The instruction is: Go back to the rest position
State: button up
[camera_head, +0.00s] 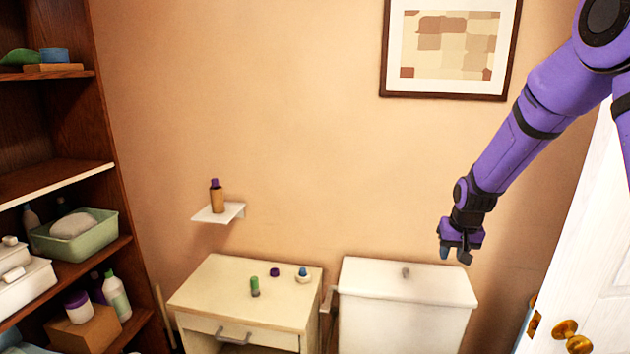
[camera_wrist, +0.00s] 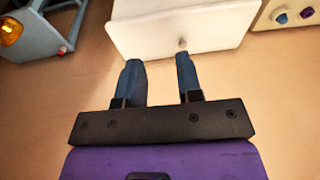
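My gripper (camera_head: 456,252) is at the end of my purple arm, in the air at the right of the head view. It hangs above and near the right end of the white toilet tank (camera_head: 407,282). In the wrist view my gripper (camera_wrist: 160,80) shows two dark blue fingers, apart, with nothing between them. The tank lid (camera_wrist: 177,30) lies beyond the fingertips, with a small knob on it.
A cream cabinet (camera_head: 205,287) carries a green bottle (camera_head: 255,287), a purple cap (camera_head: 274,272) and a blue-and-white item (camera_head: 303,275). A brown bottle (camera_head: 216,197) stands on a small wall shelf (camera_head: 228,213). Wooden shelves (camera_head: 130,200) are left; a white door (camera_head: 590,270) is right.

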jog(key=s+a+r+t, duration=0.1)
jog(key=s+a+r, duration=0.2)
jog(key=s+r, duration=1.4)
jog(key=s+r+n, duration=0.1)
jog(key=s+r, duration=0.2)
jog(key=s, duration=0.6)
jog(key=s+r+t, duration=0.1)
jog(key=s+r, duration=0.2)
jog(key=s, duration=0.6)
jog(key=shift+s+a+r+n+t, duration=0.25)
jog(key=shift+a+r+n+t, duration=0.1)
jog(key=shift+a+n, duration=0.1)
jog(key=shift+w, duration=0.1)
